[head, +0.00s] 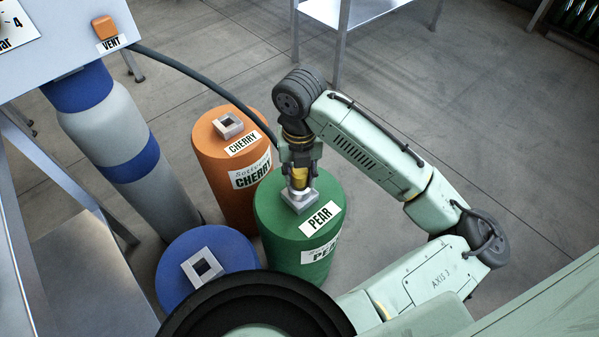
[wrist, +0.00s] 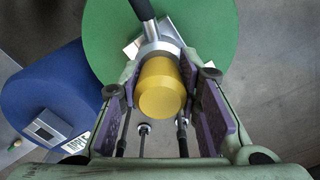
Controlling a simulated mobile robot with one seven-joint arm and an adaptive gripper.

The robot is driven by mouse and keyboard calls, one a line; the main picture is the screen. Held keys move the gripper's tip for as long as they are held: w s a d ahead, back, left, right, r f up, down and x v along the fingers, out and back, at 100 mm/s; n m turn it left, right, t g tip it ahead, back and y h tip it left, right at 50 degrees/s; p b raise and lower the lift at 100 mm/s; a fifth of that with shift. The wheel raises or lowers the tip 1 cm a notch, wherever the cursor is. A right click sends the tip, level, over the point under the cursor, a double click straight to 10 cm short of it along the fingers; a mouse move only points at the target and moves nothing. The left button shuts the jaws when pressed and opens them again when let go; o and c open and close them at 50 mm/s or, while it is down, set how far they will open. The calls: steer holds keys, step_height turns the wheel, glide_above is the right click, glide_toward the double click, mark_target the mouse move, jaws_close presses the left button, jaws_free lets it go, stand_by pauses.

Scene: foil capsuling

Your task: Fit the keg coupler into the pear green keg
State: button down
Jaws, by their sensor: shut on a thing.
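The green keg (head: 283,239) labelled PEAR stands in the middle of the head view, with a square metal socket (head: 299,203) on its top. My gripper (head: 300,167) is above that socket, shut on the keg coupler (head: 299,178). In the wrist view the coupler (wrist: 160,88) shows a yellow cap, a metal collar and a dark hose, between the purple pads of my gripper (wrist: 165,100). The coupler's lower end is at or just over the socket. I cannot tell whether it is seated. The green keg top (wrist: 220,40) lies behind it.
An orange keg (head: 228,165) labelled CHERRY and a blue keg (head: 190,255) stand close by, each with a square socket. A hose (head: 205,88) runs from the panel marked VENT (head: 110,43) to the coupler. A grey and blue cylinder (head: 125,150) stands at left.

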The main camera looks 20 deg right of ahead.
steer(key=c, duration=1.1)
jaws_free()
step_height(320, 180, up, 12)
